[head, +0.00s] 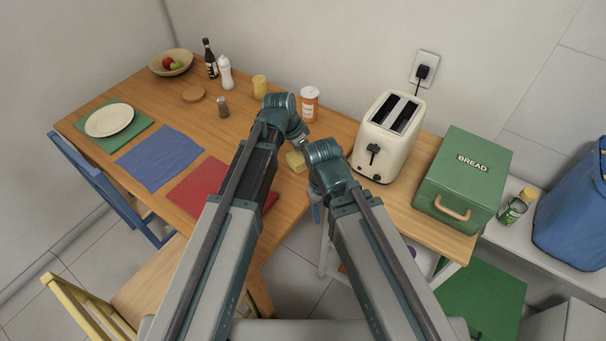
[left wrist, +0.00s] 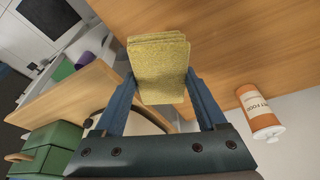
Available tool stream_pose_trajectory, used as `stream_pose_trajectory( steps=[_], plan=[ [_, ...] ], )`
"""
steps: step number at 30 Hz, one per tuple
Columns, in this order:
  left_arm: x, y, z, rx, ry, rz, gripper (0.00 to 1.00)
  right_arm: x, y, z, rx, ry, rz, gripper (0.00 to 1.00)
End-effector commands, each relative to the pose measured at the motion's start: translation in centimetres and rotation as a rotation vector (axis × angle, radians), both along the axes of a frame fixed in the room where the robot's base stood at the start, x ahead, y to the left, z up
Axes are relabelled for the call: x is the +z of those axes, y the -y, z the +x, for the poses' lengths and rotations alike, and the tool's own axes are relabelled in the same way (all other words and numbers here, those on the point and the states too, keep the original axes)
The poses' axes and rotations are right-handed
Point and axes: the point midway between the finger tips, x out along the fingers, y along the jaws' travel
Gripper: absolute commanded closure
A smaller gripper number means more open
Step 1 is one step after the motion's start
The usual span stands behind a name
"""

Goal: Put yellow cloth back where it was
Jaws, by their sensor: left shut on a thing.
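The yellow cloth (left wrist: 160,65) is a small folded stack between the fingers of my left gripper (left wrist: 162,90) in the left wrist view. My left gripper is shut on it over the wooden table. In the head view the cloth (head: 296,161) shows partly, between my two arms, near the right part of the table. My left gripper (head: 300,142) is mostly hidden there by its own wrist. My right gripper (head: 316,208) is just below and right of the cloth, mostly hidden under its wrist; its fingers cannot be made out.
An orange-labelled jar (head: 309,104) stands behind the grippers; a yellow cup (head: 260,87) is further left. The cream toaster (head: 390,135) and green bread box (head: 463,180) stand at right. Red (head: 205,187) and blue (head: 160,158) placemats lie bare at left.

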Motion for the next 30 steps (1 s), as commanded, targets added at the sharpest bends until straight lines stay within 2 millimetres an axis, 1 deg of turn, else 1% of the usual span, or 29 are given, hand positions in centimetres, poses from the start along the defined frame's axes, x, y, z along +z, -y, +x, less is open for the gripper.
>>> stream_pose_trajectory(
  steps=[1, 3, 6, 14, 17, 21, 24, 30],
  plan=[
    [-1.7, 0.0, 0.0, 0.000, 0.000, 0.000, 0.71, -1.7, 0.0, 0.0, 0.000, 0.000, 0.000, 0.43],
    [-2.8, 0.0, 0.0, 0.000, 0.000, 0.000, 0.71, -2.8, 0.0, 0.0, 0.000, 0.000, 0.000, 0.43],
    [-4.0, 0.0, 0.0, 0.000, 0.000, 0.000, 0.71, -4.0, 0.0, 0.0, 0.000, 0.000, 0.000, 0.43],
    [-4.2, 0.0, 0.0, 0.000, 0.000, 0.000, 0.71, -4.2, 0.0, 0.0, 0.000, 0.000, 0.000, 0.43],
    [-5.1, 0.0, 0.0, 0.000, 0.000, 0.000, 0.71, -5.1, 0.0, 0.0, 0.000, 0.000, 0.000, 0.43],
    [-6.9, 0.0, 0.0, 0.000, 0.000, 0.000, 0.71, -6.9, 0.0, 0.0, 0.000, 0.000, 0.000, 0.43],
    [-7.8, 0.0, 0.0, 0.000, 0.000, 0.000, 0.71, -7.8, 0.0, 0.0, 0.001, 0.000, 0.000, 0.43],
    [-7.7, 0.0, 0.0, 0.000, 0.000, 0.000, 0.71, -7.7, 0.0, 0.0, 0.001, 0.000, 0.000, 0.43]
  ],
)
